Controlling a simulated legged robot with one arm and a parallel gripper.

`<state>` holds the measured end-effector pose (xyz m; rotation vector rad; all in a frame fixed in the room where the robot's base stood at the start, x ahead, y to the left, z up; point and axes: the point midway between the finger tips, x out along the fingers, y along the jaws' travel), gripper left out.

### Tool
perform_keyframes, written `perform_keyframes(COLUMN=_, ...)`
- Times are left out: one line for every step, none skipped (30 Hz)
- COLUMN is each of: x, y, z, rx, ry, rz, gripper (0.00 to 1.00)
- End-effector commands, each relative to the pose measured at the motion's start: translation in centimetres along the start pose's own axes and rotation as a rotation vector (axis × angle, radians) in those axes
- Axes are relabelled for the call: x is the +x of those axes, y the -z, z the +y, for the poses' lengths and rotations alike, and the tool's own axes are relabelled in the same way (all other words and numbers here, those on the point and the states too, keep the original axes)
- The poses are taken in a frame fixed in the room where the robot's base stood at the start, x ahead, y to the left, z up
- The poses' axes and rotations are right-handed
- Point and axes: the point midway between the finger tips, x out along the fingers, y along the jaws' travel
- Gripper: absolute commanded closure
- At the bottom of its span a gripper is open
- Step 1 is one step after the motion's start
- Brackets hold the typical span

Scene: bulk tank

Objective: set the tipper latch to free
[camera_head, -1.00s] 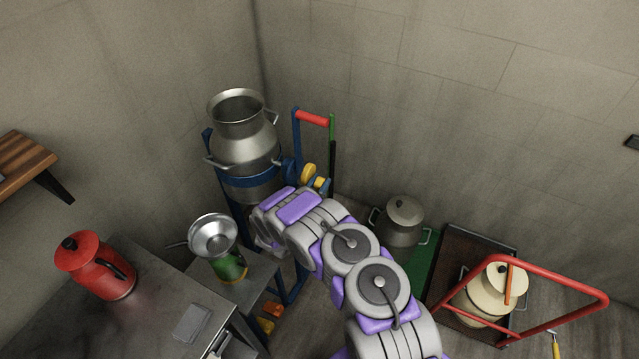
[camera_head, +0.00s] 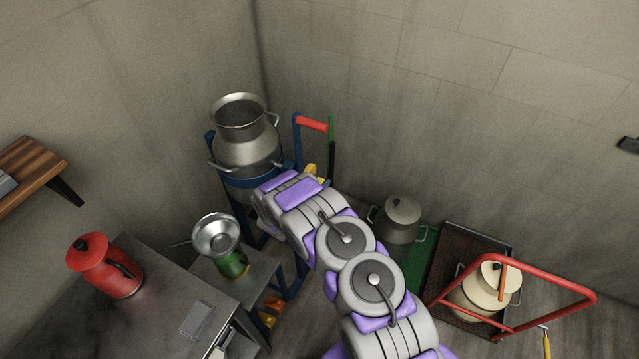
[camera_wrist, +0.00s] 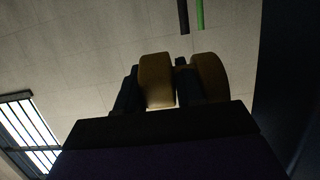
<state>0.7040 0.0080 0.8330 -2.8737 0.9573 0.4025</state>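A steel milk can (camera_head: 247,150) sits in the blue tipper frame (camera_head: 298,140) with a red handle grip (camera_head: 312,124). A yellow rounded part (camera_head: 312,169), likely the latch, shows beside the can, partly hidden by my arm. In the wrist view a yellow-brown rounded piece (camera_wrist: 157,80) stands upright ahead of my gripper (camera_wrist: 158,88), between two dark finger shapes. A second rounded brown piece (camera_wrist: 210,76) is to its right. The view is dark; I cannot tell contact or finger closure. My gripper is hidden in the head view.
A metal table (camera_head: 150,310) with a red jug (camera_head: 105,265) is at lower left. A funnel (camera_head: 216,235) stands over a green container by the frame. A lidded pot (camera_head: 402,220) and a red-handled cart (camera_head: 540,275) are at right. Walls close in behind the frame.

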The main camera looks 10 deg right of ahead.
Motion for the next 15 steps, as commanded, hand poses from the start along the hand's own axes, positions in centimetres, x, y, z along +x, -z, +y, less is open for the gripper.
perform_keyframes(x=-0.03, y=0.02, z=-0.13, rx=0.0, ry=0.003, rz=0.001, gripper=0.58)
perform_keyframes(x=-0.03, y=0.02, z=-0.13, rx=0.0, ry=0.003, rz=0.001, gripper=0.56)
perform_keyframes(x=-0.03, y=0.04, z=-0.12, rx=0.0, ry=0.003, rz=0.001, gripper=0.52)
perform_keyframes(x=-0.03, y=0.03, z=-0.1, rx=0.0, ry=0.002, rz=0.001, gripper=0.49)
perform_keyframes(x=-0.04, y=0.04, z=-0.08, rx=0.0, ry=0.002, rz=0.001, gripper=0.46)
perform_keyframes(x=-0.05, y=0.05, z=-0.07, rx=0.001, ry=0.002, rz=0.001, gripper=0.43)
perform_keyframes(x=-0.04, y=0.06, z=-0.05, rx=0.001, ry=0.002, rz=0.001, gripper=0.43)
perform_keyframes(x=-0.04, y=0.07, z=-0.04, rx=0.001, ry=0.002, rz=0.002, gripper=0.43)
perform_keyframes(x=-0.04, y=0.07, z=-0.02, rx=0.001, ry=0.001, rz=0.001, gripper=0.43)
perform_keyframes(x=-0.03, y=0.07, z=-0.01, rx=0.001, ry=0.001, rz=0.001, gripper=0.43)
perform_keyframes(x=-0.03, y=0.08, z=0.0, rx=0.001, ry=0.001, rz=0.001, gripper=0.43)
perform_keyframes(x=-0.03, y=0.08, z=0.01, rx=0.001, ry=0.001, rz=0.001, gripper=0.43)
perform_keyframes(x=-0.06, y=0.08, z=0.01, rx=0.001, ry=0.001, rz=0.001, gripper=0.43)
perform_keyframes(x=-0.13, y=0.09, z=-0.01, rx=0.001, ry=0.002, rz=0.001, gripper=0.43)
perform_keyframes(x=-0.32, y=0.09, z=-0.02, rx=0.0, ry=0.002, rz=0.001, gripper=0.43)
